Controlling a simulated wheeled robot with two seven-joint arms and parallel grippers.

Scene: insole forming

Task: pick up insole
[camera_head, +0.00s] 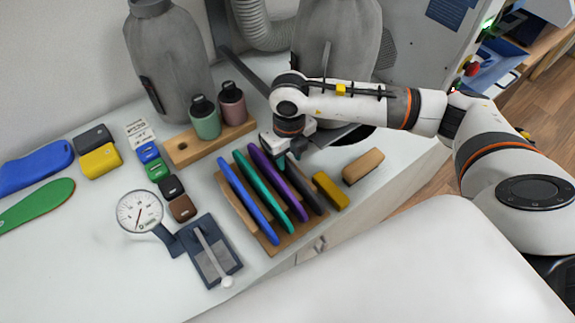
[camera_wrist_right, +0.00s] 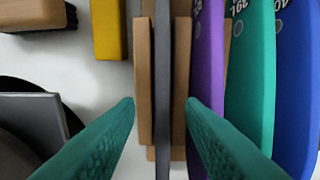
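Several insoles stand on edge in a wooden rack (camera_head: 262,240): a blue insole (camera_head: 248,202), a green insole (camera_head: 265,191), a purple insole (camera_head: 280,184) and a dark grey insole (camera_head: 309,187). My right gripper (camera_head: 286,158) is over the far end of the rack. In the right wrist view its teal fingers (camera_wrist_right: 160,104) are spread apart, on either side of the thin edge of the grey insole (camera_wrist_right: 166,60). Wooden slats flank that insole, and the purple insole (camera_wrist_right: 207,65) is to the right. I cannot tell whether the fingers touch anything. My left gripper is not in view.
A yellow block (camera_head: 329,191) and a brush (camera_head: 363,166) lie right of the rack. A dial gauge (camera_head: 140,212) and a lever device (camera_head: 212,255) are left. Two bottles (camera_head: 205,118) stand in a wooden holder behind. Grey forms (camera_head: 170,60) stand at the back.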

